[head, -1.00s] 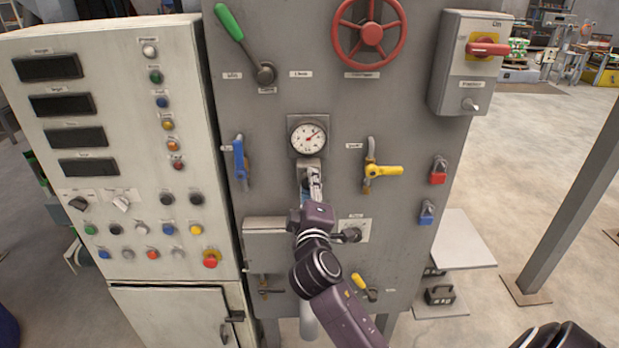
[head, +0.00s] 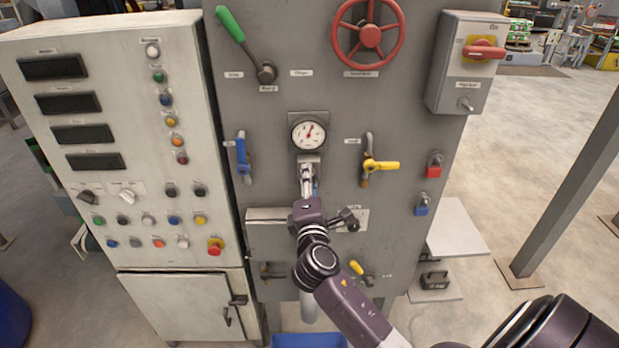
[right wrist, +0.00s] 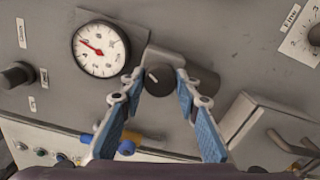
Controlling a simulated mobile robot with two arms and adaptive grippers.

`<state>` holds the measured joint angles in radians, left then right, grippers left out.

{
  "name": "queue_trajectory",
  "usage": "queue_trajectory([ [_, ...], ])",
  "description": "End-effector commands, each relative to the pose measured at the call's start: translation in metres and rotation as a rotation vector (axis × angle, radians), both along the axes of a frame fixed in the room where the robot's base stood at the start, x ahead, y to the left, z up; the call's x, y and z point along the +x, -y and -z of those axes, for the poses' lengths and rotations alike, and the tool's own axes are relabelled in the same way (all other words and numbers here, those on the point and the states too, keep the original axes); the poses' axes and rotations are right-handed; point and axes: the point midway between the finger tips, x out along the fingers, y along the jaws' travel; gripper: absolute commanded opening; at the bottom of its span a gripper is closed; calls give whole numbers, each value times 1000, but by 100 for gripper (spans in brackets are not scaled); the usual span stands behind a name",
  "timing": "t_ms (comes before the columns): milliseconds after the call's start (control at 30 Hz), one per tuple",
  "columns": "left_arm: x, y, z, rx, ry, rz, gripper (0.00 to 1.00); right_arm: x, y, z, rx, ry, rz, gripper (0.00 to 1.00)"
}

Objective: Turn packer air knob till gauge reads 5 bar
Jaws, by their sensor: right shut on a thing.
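The round white gauge (head: 309,134) sits on the grey panel; its red needle points up and slightly right, but the numbers are too small to read. The gauge also shows at the upper left of the right wrist view (right wrist: 101,48), tilted by the camera's roll. Just below it is the dark air knob (right wrist: 158,82), mostly hidden by my gripper in the head view. My right gripper (head: 308,176) is shut on this knob, its blue-padded fingers on either side in the right wrist view (right wrist: 161,78). My left gripper is out of view.
A blue-handled valve (head: 242,157) is left of the gauge and a yellow-handled valve (head: 381,166) right of it. A dark knob (head: 349,220) is below right. A red handwheel (head: 369,36) is above. A button cabinet (head: 110,230) stands at the left.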

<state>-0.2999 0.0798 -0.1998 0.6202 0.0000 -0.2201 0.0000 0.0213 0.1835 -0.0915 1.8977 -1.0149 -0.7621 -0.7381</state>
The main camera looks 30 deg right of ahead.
Motion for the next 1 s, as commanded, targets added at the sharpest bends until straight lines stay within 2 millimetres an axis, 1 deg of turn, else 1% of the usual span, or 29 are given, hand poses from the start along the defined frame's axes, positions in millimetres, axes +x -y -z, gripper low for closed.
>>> queue_trajectory([
  [400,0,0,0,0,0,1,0,0,0,2,-3,-6,0,5],
  [433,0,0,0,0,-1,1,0,0,0,2,-3,-6,0,32],
  [567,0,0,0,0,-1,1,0,0,0,2,-3,-6,0,46],
  [767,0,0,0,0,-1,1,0,0,0,1,-4,-4,-1,47],
  [867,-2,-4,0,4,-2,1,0,-1,-1,1,-4,-4,-1,47],
  [1000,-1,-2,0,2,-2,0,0,-11,-8,2,-2,-4,-1,47],
])
